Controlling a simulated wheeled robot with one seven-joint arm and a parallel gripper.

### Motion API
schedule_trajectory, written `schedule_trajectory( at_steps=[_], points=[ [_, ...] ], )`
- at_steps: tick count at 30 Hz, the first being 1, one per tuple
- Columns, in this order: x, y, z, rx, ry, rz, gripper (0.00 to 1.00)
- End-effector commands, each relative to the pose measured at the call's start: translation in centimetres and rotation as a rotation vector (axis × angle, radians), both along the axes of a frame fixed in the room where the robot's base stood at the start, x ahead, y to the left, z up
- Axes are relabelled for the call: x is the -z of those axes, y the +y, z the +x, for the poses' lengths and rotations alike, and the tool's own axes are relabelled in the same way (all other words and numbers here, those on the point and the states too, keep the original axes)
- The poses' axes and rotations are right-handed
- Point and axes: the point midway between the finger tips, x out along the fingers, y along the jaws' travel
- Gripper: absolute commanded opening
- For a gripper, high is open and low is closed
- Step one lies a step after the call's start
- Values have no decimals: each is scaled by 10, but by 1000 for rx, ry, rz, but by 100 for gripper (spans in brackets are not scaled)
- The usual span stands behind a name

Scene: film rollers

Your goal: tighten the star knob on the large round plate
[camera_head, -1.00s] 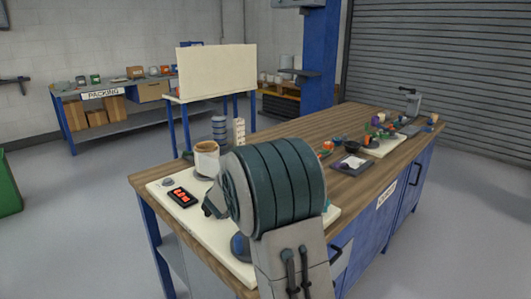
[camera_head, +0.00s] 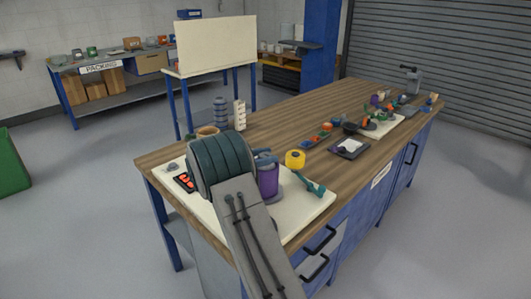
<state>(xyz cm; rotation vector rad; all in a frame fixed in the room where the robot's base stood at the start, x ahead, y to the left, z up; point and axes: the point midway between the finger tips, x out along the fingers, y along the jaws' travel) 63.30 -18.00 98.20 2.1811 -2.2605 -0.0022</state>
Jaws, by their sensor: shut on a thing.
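My arm's large teal ribbed joint (camera_head: 222,160) covers the left part of the workbench. My gripper is hidden behind it, so its jaws and anything in them cannot be seen. I cannot make out the star knob or the large round plate; they may be behind my arm. Just right of the joint, a purple cylinder (camera_head: 268,181) stands on the pale board (camera_head: 300,205), with a grey-blue part at its top. A yellow roll (camera_head: 295,159) and a green tool-like piece (camera_head: 309,184) are to its right.
A device with a red display (camera_head: 184,181) lies left of my arm. A tan-rimmed pot (camera_head: 207,132) shows behind it. A grey stack (camera_head: 220,113) and a white stack (camera_head: 240,115) stand at the back edge. Clutter fills the right; the middle back wood (camera_head: 300,110) is clear.

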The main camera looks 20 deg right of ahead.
Motion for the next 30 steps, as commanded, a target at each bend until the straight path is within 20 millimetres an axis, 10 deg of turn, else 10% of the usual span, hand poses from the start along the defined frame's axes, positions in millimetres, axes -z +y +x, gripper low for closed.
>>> schedule_trajectory(
  at_steps=[14,15,17,30],
  points=[
    [-2,-1,0,13,-3,-3,18],
    [-2,-1,0,13,-3,-3,46],
    [-2,-1,0,13,-3,-3,63],
    [-13,0,1,12,-6,-1,63]
  ],
)
